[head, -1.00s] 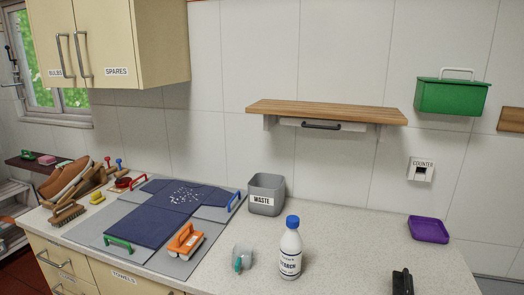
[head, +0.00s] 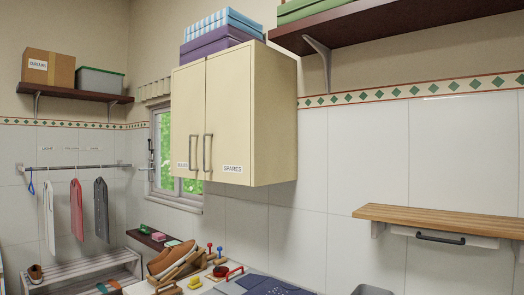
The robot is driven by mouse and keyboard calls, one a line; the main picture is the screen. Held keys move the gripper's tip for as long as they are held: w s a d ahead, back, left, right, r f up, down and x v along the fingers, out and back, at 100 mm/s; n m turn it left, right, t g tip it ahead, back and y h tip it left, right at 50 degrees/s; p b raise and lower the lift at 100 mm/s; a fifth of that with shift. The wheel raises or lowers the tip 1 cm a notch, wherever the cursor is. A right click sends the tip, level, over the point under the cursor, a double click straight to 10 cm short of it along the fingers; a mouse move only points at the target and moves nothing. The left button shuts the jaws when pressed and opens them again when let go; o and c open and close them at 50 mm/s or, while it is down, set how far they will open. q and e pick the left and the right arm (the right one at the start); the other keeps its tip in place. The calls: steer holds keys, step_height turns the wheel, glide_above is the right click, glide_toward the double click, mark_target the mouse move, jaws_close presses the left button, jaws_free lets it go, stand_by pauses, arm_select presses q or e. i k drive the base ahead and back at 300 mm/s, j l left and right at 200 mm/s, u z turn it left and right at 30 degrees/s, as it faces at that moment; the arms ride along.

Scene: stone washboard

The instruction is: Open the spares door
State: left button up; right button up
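The spares door (head: 230,110) is the right-hand door of a cream wall cabinet (head: 274,115) in the middle of the head view. It carries a white SPARES label (head: 233,168) low down and a vertical grey bar handle (head: 208,153) near its left edge. The door is shut, flush beside the left door (head: 187,115), which has its own handle (head: 192,152) and a label that seems to read BULBS. Neither of my grippers shows in the head view.
Purple and blue boxes (head: 215,38) sit on top of the cabinet. A dark shelf (head: 400,22) is at upper right, and a wooden shelf (head: 440,220) is at lower right. The counter below holds a brown wooden rack (head: 178,260) and dark cloth (head: 268,285). The space before the cabinet looks clear.

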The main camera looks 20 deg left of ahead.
mark_target(227, 136)
steer(key=i+j, duration=0.15)
steer(key=j, duration=0.25)
steer(key=i+j, duration=0.2)
steer(key=j, duration=0.15)
steer(key=i+j, duration=0.15)
steer(key=j, duration=0.25)
steer(key=i+j, duration=0.2)
steer(key=j, duration=0.2)
steer(key=k+u, duration=0.05)
